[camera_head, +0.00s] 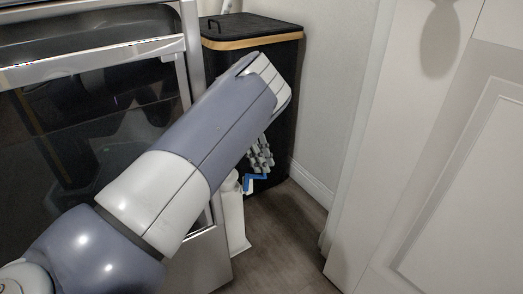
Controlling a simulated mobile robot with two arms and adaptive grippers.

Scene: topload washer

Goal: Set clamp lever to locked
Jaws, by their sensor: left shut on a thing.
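My left arm reaches in from the lower left and covers the middle of the view. My left gripper (261,157) shows only in part below the end of the arm, with its grey fingers pointing down. It is shut on a small blue bent piece (255,178), which looks like the clamp lever. The clamp's body and the lever's exact angle cannot be made out. A white upright object (234,215) stands just left of the blue piece, partly hidden by my arm. My right gripper is not in view.
A tall black bin (285,110) with a wood-coloured rim stands behind the gripper. A steel-framed appliance with a dark glass front (75,140) fills the left. A white panelled door (455,190) is at the right. The dark floor (285,250) between them is clear.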

